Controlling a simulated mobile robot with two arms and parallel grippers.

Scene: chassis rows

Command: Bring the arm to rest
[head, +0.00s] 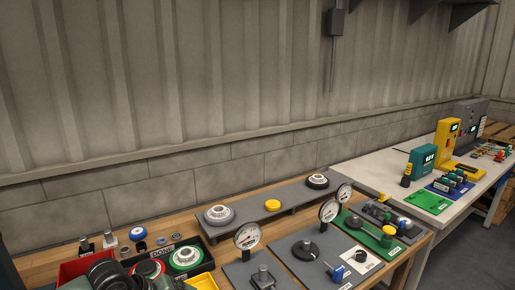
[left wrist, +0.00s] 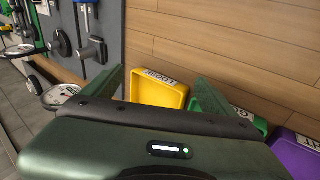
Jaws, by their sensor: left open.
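My left gripper (left wrist: 157,80) shows in the left wrist view, its two green fingers apart with nothing held between them. Past the fingers is a yellow bin (left wrist: 158,92) with a label, standing on the wooden bench top. I cannot tell from these frames whether the fingers touch anything. In the head view, dark rounded shapes sit at the lower left corner, and I cannot tell clearly whether they belong to my left arm. My right gripper is in neither view.
In the left wrist view, a green bin (left wrist: 215,105) and a purple bin (left wrist: 292,152) stand right of the yellow one. A dial gauge (left wrist: 58,96) is at left. The head view shows a wooden bench with gauges (head: 247,236), a grey shelf (head: 270,217) and a white table (head: 385,172).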

